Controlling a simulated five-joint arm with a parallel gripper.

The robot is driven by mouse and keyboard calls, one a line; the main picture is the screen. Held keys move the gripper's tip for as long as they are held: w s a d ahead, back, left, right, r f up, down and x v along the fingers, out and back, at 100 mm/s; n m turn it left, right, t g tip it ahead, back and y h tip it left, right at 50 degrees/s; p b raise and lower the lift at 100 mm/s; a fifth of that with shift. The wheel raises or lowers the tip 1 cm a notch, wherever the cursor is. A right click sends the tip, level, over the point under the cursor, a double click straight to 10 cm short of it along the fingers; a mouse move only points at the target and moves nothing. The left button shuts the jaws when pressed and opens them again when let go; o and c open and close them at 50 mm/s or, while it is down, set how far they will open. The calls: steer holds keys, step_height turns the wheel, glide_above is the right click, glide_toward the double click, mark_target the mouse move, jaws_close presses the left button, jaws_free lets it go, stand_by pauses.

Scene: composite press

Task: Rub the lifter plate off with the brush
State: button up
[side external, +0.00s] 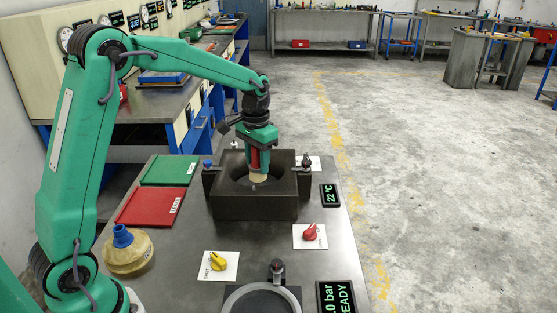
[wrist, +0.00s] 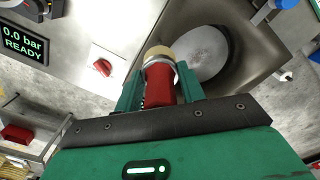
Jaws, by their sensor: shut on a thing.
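My gripper (side external: 261,152) is shut on a brush, whose red handle (wrist: 160,88) and metal collar show in the wrist view. Its pale bristles (side external: 258,178) point down into the round hollow of a dark square block (side external: 255,206) in the side view. The lifter plate (wrist: 200,52) appears to be the round grey disc at the bottom of this hollow, in the wrist view. The bristle tip (wrist: 158,52) overlaps the disc's left side there. I cannot tell whether the bristles touch it. In the side view the disc is mostly hidden.
A red knob (side external: 310,232) and a yellow knob (side external: 218,261) stand in front of the block. A ring-shaped part (side external: 232,301) is at the front edge. Clamps flank the block.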

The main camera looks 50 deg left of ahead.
steer(key=w+a+f, duration=0.3)
steer(key=a, duration=0.1)
steer(key=shift+w+a+f, duration=0.25)
steer(key=shift+w+a, duration=0.05)
steer(key=shift+a, duration=0.05)
steer(key=shift+f, duration=0.1)
steer(key=shift+f, duration=2.75)
steer(key=shift+f, duration=0.65)
steer(key=shift+w+a+f, duration=0.1)
steer(key=shift+w+a, duration=0.75)
steer(key=shift+a, duration=0.1)
